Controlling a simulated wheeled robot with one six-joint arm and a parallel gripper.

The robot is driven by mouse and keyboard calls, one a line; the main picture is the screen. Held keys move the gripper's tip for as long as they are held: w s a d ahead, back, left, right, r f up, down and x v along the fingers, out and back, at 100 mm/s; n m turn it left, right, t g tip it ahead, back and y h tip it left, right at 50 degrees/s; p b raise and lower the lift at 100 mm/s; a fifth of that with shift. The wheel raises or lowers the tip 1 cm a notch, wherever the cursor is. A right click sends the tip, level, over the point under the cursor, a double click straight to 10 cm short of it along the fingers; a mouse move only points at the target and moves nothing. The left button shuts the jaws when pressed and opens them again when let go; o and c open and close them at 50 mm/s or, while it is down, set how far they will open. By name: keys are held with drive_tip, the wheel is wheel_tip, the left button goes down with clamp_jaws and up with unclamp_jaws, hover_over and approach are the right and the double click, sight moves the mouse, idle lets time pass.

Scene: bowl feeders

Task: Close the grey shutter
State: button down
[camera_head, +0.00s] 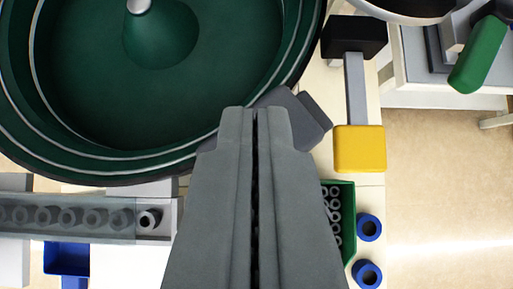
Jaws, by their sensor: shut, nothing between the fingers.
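My gripper (255,112) points away from the camera up the middle of the view. Its two grey fingers are shut together with nothing between them. Its tips lie over the lower right rim of the green bowl feeder. A dark grey angled piece (312,118), perhaps the grey shutter, sits just right of the tips beside the bowl's rim. The fingers hide part of it, and I cannot tell whether it is open or closed, or whether the fingers touch it.
The green bowl (150,90) fills the upper left. A grey bar (355,85) joins a black block (354,37) and a yellow block (359,149) at right. A track of nuts (75,216) lies lower left. A green tray (348,225) and blue rings (369,228) lie lower right.

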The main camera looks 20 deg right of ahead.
drive_tip(key=shift+s+f, duration=0.15)
drive_tip(key=shift+f, duration=1.4)
drive_tip(key=shift+f, duration=2.25)
drive_tip(key=shift+r, duration=0.55)
drive_tip(key=r, duration=0.4)
drive_tip(key=shift+s+a+r, duration=0.1)
drive_tip(key=shift+s+r, duration=0.2)
drive_tip(key=v, duration=0.9)
drive_tip(key=shift+s, duration=0.15)
